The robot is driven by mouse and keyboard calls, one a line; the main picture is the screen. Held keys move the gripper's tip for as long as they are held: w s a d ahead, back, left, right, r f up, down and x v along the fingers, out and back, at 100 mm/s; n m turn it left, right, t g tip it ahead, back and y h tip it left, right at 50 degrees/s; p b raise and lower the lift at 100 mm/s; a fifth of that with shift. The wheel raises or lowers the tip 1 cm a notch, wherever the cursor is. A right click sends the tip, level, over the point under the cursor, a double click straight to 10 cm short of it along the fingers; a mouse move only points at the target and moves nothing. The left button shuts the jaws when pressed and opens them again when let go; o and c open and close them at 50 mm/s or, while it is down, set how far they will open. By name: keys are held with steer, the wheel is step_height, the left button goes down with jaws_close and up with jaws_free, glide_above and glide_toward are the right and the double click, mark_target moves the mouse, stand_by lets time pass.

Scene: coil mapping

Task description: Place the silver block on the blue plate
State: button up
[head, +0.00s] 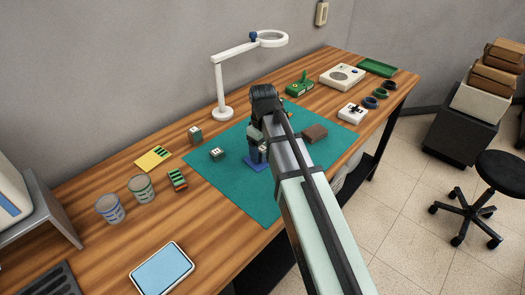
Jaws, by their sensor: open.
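My gripper (258,152) is over the green mat, low above a small blue plate (252,165). The jaws are open, but the fingertips are small and partly hidden by my arm. I cannot tell whether a block stands between or under them. A small grey block with pale marks on top (217,154) lies on the mat left of my gripper. A similar taller grey block (195,134) stands at the mat's left back edge. I cannot tell for sure which one is the silver block. My arm hides the area right of the plate.
A brown block (315,131) lies on the mat right of my arm. A white magnifier lamp (222,112) stands behind. Two cups (141,187), a striped block (177,179), a yellow card (153,159) and a blue tray (162,269) are left. The front left of the mat (232,190) is clear.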

mark_target(263, 148)
step_height(263, 148, up, 12)
steer(key=shift+f, duration=0.25)
stand_by(0.3)
stand_by(0.4)
